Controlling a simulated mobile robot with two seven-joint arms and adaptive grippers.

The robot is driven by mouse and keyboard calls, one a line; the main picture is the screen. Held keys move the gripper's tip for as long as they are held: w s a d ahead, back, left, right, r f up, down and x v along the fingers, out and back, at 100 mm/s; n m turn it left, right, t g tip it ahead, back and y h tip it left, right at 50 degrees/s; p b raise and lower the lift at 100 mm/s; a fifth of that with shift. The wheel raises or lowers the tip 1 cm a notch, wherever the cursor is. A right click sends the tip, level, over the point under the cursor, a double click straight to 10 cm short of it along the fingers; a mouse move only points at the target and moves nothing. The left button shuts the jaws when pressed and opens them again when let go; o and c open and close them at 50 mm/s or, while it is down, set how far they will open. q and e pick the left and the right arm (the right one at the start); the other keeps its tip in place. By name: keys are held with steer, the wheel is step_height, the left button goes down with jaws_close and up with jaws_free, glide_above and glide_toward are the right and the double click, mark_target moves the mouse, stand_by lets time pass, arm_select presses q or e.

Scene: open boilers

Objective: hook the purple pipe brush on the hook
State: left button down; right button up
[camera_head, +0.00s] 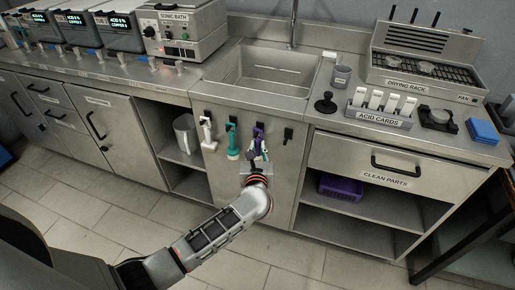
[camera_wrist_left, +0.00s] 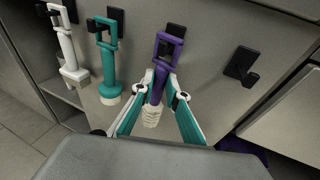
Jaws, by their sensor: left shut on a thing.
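The purple pipe brush (camera_wrist_left: 160,74) stands nearly upright with its square loop at the top and pale bristles at the bottom. It also shows in the head view (camera_head: 258,138). My left gripper (camera_head: 257,157) is shut on its handle, one finger on each side in the wrist view (camera_wrist_left: 165,100). The loop lies in front of a black hook (camera_wrist_left: 176,31) on the grey panel. Dark hook parts show through the loop; I cannot tell whether the loop is over the hook. My right gripper is in neither view.
A white brush (camera_wrist_left: 65,45) and a teal brush (camera_wrist_left: 106,60) hang on hooks to the left. An empty black hook (camera_wrist_left: 241,66) is to the right. The sink (camera_head: 268,72) is above the panel.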

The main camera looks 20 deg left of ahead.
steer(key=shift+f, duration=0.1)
arm_select(q)
steer(key=c, duration=1.9)
jaws_free()
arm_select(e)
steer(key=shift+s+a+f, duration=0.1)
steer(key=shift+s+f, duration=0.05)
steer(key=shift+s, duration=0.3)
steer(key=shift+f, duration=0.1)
